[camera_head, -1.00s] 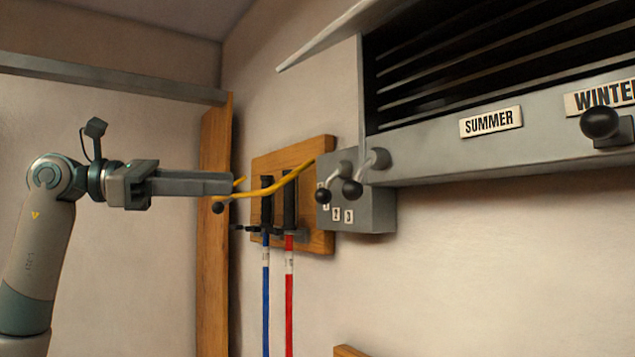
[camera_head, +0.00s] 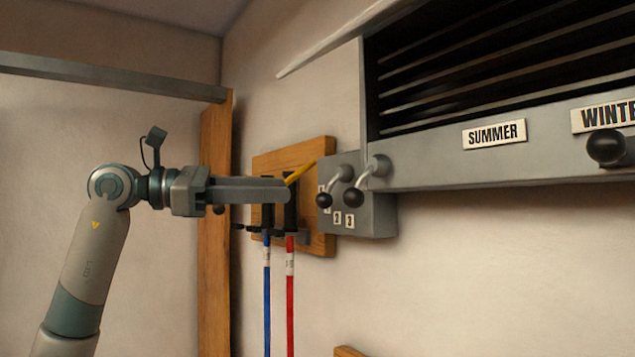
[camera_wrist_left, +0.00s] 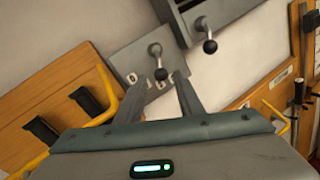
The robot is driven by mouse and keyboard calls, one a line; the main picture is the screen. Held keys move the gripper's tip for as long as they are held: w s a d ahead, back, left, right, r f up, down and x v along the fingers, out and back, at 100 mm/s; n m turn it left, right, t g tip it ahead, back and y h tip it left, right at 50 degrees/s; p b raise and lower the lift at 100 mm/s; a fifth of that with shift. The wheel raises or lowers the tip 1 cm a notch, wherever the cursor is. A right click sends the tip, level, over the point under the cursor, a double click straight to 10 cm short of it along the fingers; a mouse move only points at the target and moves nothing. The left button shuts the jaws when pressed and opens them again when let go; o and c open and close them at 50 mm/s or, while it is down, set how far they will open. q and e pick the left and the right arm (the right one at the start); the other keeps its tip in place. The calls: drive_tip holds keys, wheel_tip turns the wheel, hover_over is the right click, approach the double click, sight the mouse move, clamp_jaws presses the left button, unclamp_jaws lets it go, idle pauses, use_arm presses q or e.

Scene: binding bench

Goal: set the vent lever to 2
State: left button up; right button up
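The grey lever box (camera_head: 378,218) is on the wall with number labels on its face; 2 and 3 are legible in the head view. Its lever, with a black knob (camera_head: 323,200), hangs downward; I cannot tell for sure which number it marks. My left gripper (camera_head: 284,190) is left of this knob, apart from it, pointing right. In the left wrist view its fingers (camera_wrist_left: 161,80) are open and empty, with the box lever's knob (camera_wrist_left: 161,73) ahead, in line with the gap. My right gripper is not in view.
A second lever with a black knob (camera_head: 353,197) is close beside the first, on the vent housing (camera_head: 430,172). Another black knob (camera_head: 606,147) is at the far right, under WINTER. A wooden board (camera_head: 318,150) with black handles, a yellow piece and blue and red hoses is behind my gripper.

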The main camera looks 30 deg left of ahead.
sight(318, 196)
use_arm(q)
drive_tip(key=p+x, duration=0.3)
drive_tip(key=x, duration=0.5)
drive_tip(key=shift+w+d, duration=0.2)
